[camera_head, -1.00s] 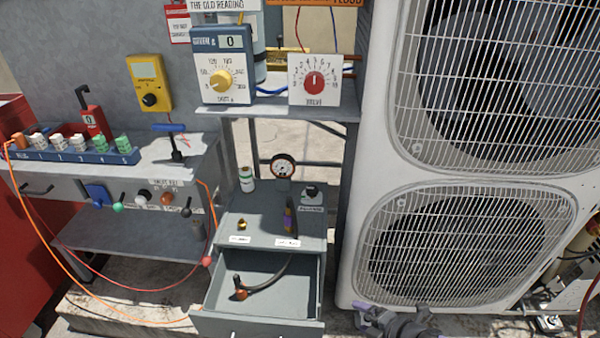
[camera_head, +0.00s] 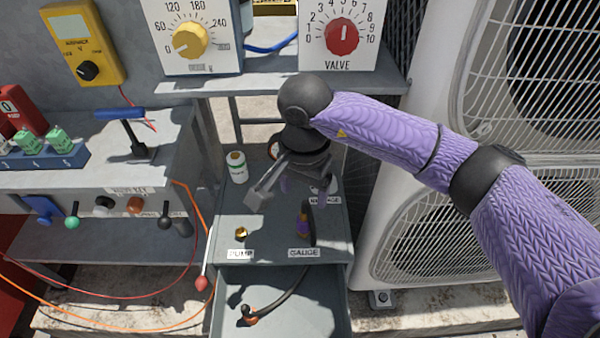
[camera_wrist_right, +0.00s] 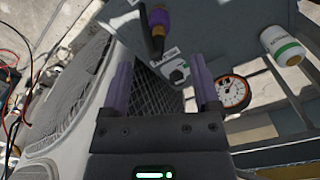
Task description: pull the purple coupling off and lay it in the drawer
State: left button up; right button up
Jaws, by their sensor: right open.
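The purple coupling (camera_head: 303,226) stands on the cabinet top behind the GAUGE label, with a black hose running from it into the drawer. It also shows at the top of the right wrist view (camera_wrist_right: 157,18). The drawer (camera_head: 318,318) is pulled open below; the hose's other end, with an orange-brown fitting (camera_head: 248,315), lies in it. My right gripper (camera_head: 303,188) is open above the cabinet, behind the coupling in the head view and apart from it. Its two purple fingers (camera_wrist_right: 160,68) have nothing between them. My left gripper is out of view.
A brass fitting (camera_head: 241,233) stands by the PUMP label. A white-green bottle (camera_head: 237,167) and a round gauge (camera_wrist_right: 233,93) stand farther back. The shelf (camera_head: 270,88) with dials hangs above; the condenser (camera_head: 400,225) stands close on the right.

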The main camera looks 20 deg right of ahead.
aim_at(303, 211)
notch_tip(303, 211, down, 9)
jog(key=b, duration=0.3)
jog(key=shift+s+f, duration=0.1)
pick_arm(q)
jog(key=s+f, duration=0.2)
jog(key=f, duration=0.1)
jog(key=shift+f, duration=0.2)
pick_arm(e)
jog(key=shift+c, duration=0.3)
jog(key=c, duration=0.7)
grip_shut()
jog(key=shift+o, duration=0.6)
grip_release()
grip_shut()
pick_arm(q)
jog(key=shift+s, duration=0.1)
